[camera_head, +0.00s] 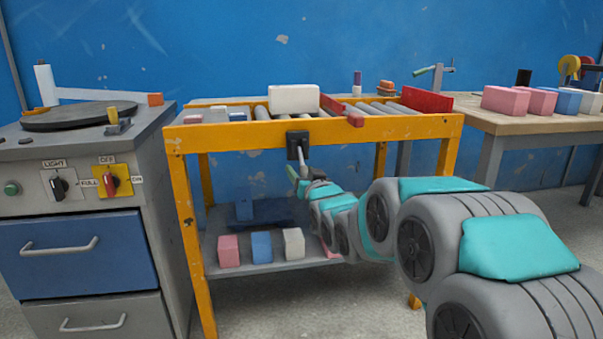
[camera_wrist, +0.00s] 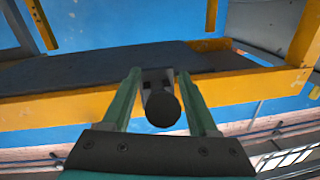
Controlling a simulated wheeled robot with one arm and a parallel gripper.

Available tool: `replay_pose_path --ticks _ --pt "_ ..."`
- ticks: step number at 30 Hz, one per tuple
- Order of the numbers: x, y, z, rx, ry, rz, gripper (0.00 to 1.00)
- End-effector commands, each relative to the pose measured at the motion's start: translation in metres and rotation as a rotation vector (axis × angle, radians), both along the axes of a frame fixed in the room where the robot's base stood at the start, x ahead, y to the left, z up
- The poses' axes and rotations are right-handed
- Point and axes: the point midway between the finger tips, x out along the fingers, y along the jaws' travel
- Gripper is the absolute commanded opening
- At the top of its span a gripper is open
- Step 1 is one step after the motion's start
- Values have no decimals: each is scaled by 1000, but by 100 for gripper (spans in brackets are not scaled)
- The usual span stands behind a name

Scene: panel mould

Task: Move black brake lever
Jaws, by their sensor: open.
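The black brake lever (camera_head: 298,144) is on the front yellow rail of the roller table, with a black mount and a thin pale rod pointing down. In the wrist view, its round black knob (camera_wrist: 162,108) faces me, with a grey bracket behind it on the yellow rail. My gripper (camera_head: 299,178) is just below the lever, in front of the table. In the wrist view, the green fingers of my gripper (camera_wrist: 154,75) stand apart on either side of the knob, with gaps visible. The lower end of the lever is partly hidden by my gripper in the head view.
The yellow-framed roller table (camera_head: 215,136) carries a white block (camera_head: 293,99) and a red piece (camera_head: 427,99). Pink, blue and white blocks sit on its lower shelf (camera_head: 265,266). A grey control cabinet (camera_head: 88,180) stands left. A wooden table (camera_head: 490,124) with blocks stands right.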

Motion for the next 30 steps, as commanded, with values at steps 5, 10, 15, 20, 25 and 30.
replay_pose_path --ticks 5,10,15,20,25,30 --pt "0 0 0 0 0 0 57" --pt "0 0 0 0 0 0 38" --pt "0 0 0 0 0 0 19" --pt "0 0 0 0 0 0 1" --pt "-1 0 0 0 0 0 0" --pt "-1 0 0 0 0 0 0"
